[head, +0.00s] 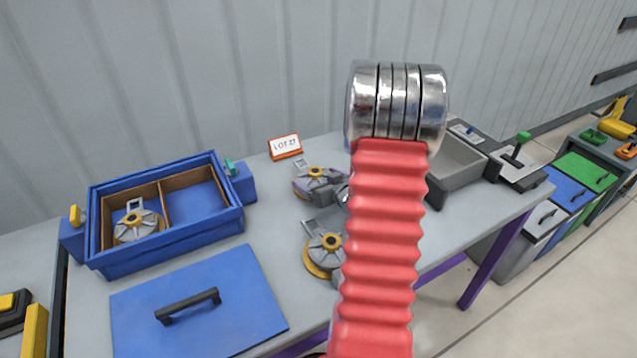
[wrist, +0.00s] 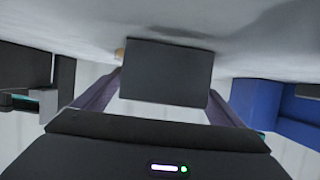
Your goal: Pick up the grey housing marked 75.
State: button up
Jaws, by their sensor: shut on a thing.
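In the wrist view my gripper (wrist: 166,85) has one finger on each side of a dark grey block-like part (wrist: 168,68) and is shut on it. I see only its flat face, with no number on it, close to the grey table surface. In the head view my arm hides the gripper. A grey housing with a yellow centre (head: 317,181) is beside the arm at the back, partly covered. A second housing (head: 323,252) is nearer, on a round orange-brown base and partly behind the arm. A third housing (head: 137,225) is in the tray's left compartment. No mark 75 is readable.
A blue tray (head: 178,248) with two compartments stands left; its right one is empty. A blue lid (head: 199,302) with a black handle lies in front. A LOT 27 sign (head: 285,147) stands behind the housings. A grey bin (head: 460,168) is to the right.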

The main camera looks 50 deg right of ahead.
jog(key=shift+s+a+f, duration=0.1)
jog(key=shift+s+f, duration=0.05)
jog(key=shift+f, duration=0.15)
jog(key=shift+r, duration=0.55)
jog(key=c, duration=0.7)
notch_tip(320, 180, up, 9)
jog(key=shift+r, duration=0.1)
jog(key=shift+c, duration=0.3)
jog(key=shift+w, duration=0.2)
